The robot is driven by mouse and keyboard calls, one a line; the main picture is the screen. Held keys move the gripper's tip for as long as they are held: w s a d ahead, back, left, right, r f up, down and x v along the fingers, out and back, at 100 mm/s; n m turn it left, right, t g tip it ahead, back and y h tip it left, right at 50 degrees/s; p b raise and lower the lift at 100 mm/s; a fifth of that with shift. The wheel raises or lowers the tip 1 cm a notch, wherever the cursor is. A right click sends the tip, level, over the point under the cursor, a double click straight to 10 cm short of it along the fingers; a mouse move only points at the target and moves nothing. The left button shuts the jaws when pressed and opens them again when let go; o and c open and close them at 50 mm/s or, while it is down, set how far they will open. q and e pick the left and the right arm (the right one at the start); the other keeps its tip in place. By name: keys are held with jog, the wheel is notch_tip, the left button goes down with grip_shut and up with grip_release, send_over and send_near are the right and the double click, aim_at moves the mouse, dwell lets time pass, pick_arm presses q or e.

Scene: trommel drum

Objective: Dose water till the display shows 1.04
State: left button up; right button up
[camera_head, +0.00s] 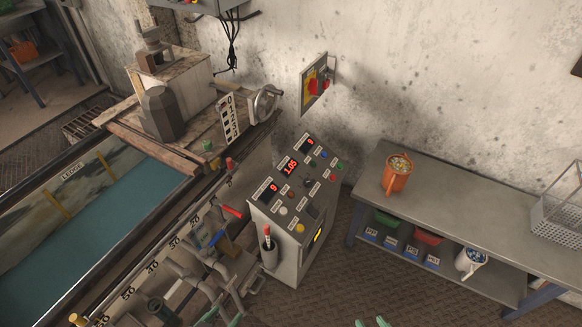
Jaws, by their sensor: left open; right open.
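The control console (297,205) stands in the middle with several red-lit displays, knobs and buttons on its sloping top. The middle display (291,168) seems to read 1.05, though the digits are small. The water (130,200) lies teal in the long tank on the left. A red-handled lever (232,211) and a blue-handled lever (217,238) sit on the pipework between tank and console. Only the green tips of my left gripper (235,321) and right gripper (371,322) show at the bottom edge. Both are open, apart from the console, with nothing visible between the fingers.
A wire basket (560,220) is at far right. A handwheel (265,103) and red wall switch (318,86) are behind. Floor right of the console is clear.

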grip_shut()
dwell(1.6)
